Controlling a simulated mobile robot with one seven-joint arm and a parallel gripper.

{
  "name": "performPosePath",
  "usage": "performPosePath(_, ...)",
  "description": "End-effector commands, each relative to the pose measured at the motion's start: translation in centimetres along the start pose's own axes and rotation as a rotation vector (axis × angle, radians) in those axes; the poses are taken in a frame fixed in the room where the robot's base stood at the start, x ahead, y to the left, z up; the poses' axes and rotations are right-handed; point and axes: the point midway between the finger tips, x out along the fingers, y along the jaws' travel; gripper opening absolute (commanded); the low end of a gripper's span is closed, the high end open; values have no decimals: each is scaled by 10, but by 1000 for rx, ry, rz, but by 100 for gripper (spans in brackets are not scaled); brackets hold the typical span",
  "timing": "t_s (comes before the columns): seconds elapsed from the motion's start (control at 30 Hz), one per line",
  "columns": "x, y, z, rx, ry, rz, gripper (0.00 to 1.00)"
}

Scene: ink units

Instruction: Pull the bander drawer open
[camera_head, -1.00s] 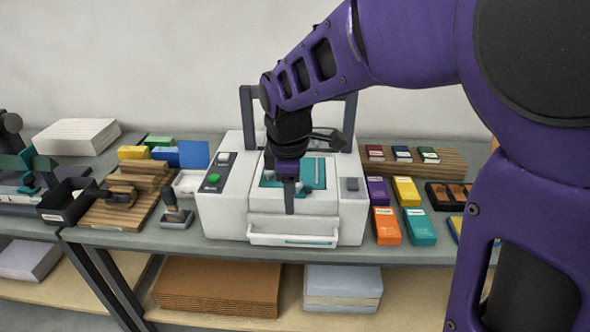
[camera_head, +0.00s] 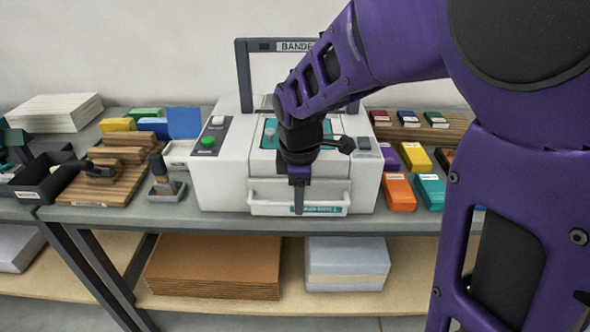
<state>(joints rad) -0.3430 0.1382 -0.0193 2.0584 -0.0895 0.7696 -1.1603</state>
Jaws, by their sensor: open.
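The bander is a white machine (camera_head: 222,178) with a dark frame behind it, a green button on its left panel and a teal top partly covered by my arm. Its drawer (camera_head: 265,197) is at the bottom of the front, with a white bar handle (camera_head: 270,209) and a teal label; it looks shut. My gripper (camera_head: 299,210) points down in front of the drawer, right of the handle's middle, and covers part of it. The fingers are open, seen edge-on. I cannot tell whether they touch the handle.
Coloured boxes (camera_head: 398,192) stand right of the bander. A stamp-like tool (camera_head: 165,188) and wooden blocks (camera_head: 105,185) are at the left. Cardboard (camera_head: 215,268) and a pale stack (camera_head: 345,262) lie on the lower shelf. The table's front edge is just before the drawer.

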Motion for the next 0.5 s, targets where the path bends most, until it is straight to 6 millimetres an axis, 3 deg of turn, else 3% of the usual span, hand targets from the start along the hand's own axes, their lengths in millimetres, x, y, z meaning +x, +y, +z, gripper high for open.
performPosePath(0.23, 0, 0, 0, 0, 0, 0, 45)
performPosePath(0.5, 0, 0, 0, 0, 0, 0, 0)
